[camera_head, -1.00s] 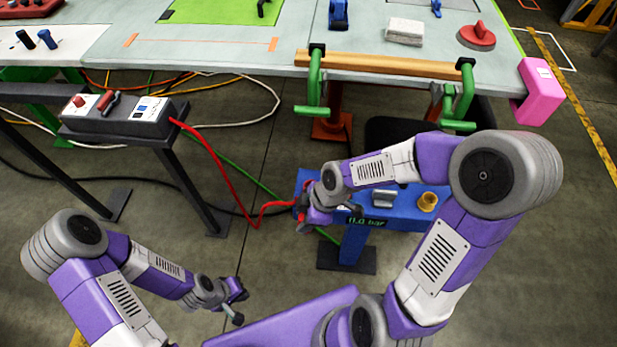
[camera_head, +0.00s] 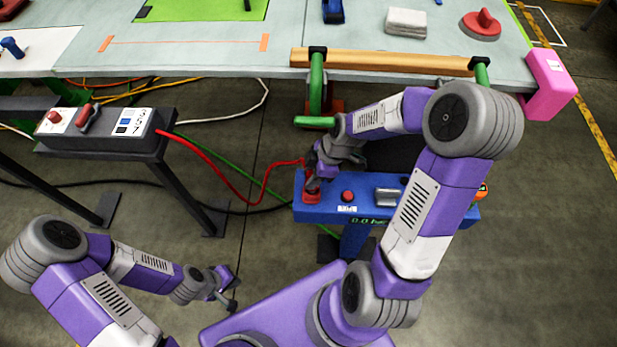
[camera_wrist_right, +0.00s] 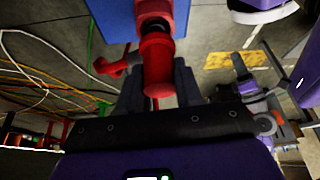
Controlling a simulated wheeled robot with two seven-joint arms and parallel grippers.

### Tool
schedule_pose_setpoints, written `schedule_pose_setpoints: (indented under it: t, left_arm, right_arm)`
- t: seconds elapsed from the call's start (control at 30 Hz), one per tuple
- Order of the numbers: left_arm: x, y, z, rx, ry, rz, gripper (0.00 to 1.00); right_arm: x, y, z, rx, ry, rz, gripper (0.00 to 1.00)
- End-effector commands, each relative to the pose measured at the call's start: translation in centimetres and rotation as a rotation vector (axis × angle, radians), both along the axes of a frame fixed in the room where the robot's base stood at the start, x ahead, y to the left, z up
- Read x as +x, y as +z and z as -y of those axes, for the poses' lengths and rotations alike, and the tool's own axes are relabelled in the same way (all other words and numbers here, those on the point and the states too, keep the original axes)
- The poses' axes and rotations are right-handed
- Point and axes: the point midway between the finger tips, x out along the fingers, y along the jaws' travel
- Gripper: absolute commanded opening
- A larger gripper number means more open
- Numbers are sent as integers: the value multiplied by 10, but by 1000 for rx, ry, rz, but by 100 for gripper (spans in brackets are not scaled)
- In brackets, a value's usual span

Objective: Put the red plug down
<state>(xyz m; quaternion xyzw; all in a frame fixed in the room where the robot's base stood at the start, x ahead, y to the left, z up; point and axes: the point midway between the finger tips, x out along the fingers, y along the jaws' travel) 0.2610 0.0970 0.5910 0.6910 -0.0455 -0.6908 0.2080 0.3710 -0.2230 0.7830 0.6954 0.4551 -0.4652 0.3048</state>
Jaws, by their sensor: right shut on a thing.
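The red plug (camera_wrist_right: 158,68) is between the fingers of my right gripper in the right wrist view, with a red arm of it reaching left. My right gripper (camera_head: 313,180) is shut on it at the left end of the blue stand (camera_head: 400,212). A red socket-like part (camera_head: 311,197) is on the stand just below the gripper. In the right wrist view the plug's far end overlaps a dark round opening (camera_wrist_right: 152,27); I cannot tell whether it is seated. My left gripper (camera_head: 227,289) is empty at lower left, its fingers apart.
A red cable (camera_head: 235,187) hangs from the dark control box (camera_head: 110,130) toward my right gripper. The stand has a red button (camera_head: 347,196), a metal part (camera_head: 387,196) and a green display. The workbench (camera_head: 200,55) with green clamps (camera_head: 316,85) is behind.

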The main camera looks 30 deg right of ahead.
Motion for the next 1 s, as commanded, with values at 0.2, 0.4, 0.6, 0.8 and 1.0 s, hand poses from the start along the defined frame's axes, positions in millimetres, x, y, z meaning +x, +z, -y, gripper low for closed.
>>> schedule_pose_setpoints:
  t: [0.2,0.4,0.6,0.8,1.0]
  left_arm:
    - [0,-10,0,0,0,0,0]
    - [0,-11,0,0,0,0,0]
    - [0,-17,0,0,0,0,0]
    - [0,-20,0,0,0,0,0]
    - [0,-19,0,0,0,0,0]
  right_arm:
    - [-2,-12,3,0,-7,0,0]
    - [-2,-13,3,-1,-7,1,0]
    - [-2,-20,3,-1,-7,1,0]
    - [-2,-24,3,-1,-7,1,0]
    - [-2,-24,3,0,-8,0,58]
